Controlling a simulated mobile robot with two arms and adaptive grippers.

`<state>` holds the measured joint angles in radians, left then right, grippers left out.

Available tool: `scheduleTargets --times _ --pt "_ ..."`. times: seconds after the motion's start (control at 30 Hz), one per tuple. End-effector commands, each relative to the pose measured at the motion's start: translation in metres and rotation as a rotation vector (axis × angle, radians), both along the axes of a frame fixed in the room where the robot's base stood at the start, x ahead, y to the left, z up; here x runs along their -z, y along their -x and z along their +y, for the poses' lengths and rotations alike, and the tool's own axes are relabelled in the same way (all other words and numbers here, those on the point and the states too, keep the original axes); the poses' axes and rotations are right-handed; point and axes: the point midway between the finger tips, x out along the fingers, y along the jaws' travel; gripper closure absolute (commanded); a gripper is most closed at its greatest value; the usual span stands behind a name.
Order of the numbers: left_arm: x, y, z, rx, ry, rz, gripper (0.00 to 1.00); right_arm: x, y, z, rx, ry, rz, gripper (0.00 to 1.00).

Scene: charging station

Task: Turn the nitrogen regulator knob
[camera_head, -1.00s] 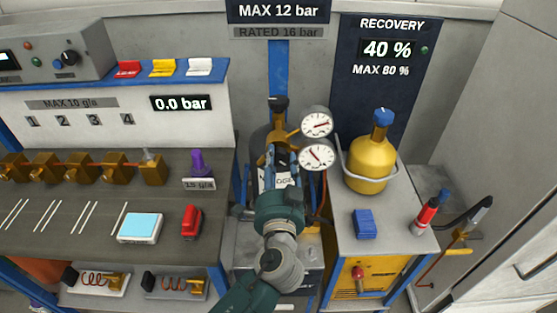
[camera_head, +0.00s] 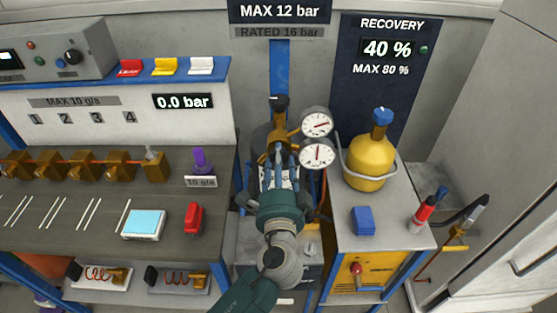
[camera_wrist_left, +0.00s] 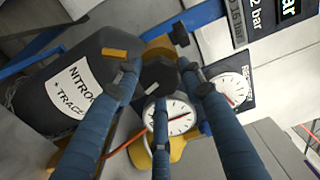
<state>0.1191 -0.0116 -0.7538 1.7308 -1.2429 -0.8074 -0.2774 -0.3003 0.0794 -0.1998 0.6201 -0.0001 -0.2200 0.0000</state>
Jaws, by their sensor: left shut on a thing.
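The nitrogen cylinder shows in the left wrist view as a dark body (camera_wrist_left: 48,62) with a white label reading NITRO and TRACE. The brass regulator (camera_head: 281,137) has two white dial gauges, an upper one (camera_head: 317,122) and a lower one (camera_head: 317,155). The dark regulator knob (camera_wrist_left: 159,74) sits between the blue fingers of my left gripper (camera_wrist_left: 163,82), which are shut on it. In the head view my left gripper (camera_head: 281,163) reaches up to the regulator's front and hides the knob. My right gripper is not in view.
The workbench (camera_head: 80,235) lies to the left. A black valve (camera_head: 279,102) rises above the regulator.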

Motion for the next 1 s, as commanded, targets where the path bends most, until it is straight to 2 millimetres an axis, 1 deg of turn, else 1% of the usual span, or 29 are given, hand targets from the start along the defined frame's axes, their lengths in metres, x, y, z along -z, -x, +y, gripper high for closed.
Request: scheduleTargets --times 0.03,0.3,0.33,0.37,0.4,0.43,0.67,0.77,0.87,1.0 --pt "-0.007 0.000 -0.005 0.013 0.002 -0.014 0.87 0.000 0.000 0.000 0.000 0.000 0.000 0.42" --pt "-0.007 0.000 -0.006 0.014 0.003 -0.013 0.87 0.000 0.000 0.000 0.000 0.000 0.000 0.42" --pt "-0.007 0.000 -0.006 0.014 0.003 -0.013 0.59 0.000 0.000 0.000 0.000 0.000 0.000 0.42" --pt "-0.007 0.000 -0.006 0.014 0.003 -0.013 0.53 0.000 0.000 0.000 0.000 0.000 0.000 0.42" --pt "-0.007 0.000 -0.006 0.014 0.003 -0.012 0.45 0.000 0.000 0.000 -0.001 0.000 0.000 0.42" --pt "-0.006 0.000 -0.005 0.013 0.003 -0.012 0.42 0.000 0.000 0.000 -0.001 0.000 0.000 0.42" --pt "-0.003 0.000 -0.003 0.009 0.001 -0.006 0.42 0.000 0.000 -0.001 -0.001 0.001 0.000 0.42" --pt "-0.001 0.003 -0.003 0.008 0.001 -0.004 0.42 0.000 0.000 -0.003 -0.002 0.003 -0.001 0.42" --pt "-0.001 0.014 -0.003 0.008 0.001 -0.003 0.42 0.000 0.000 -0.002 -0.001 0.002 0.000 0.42" --pt "0.000 0.041 -0.004 0.009 0.001 -0.001 0.42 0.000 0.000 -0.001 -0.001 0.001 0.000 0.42"
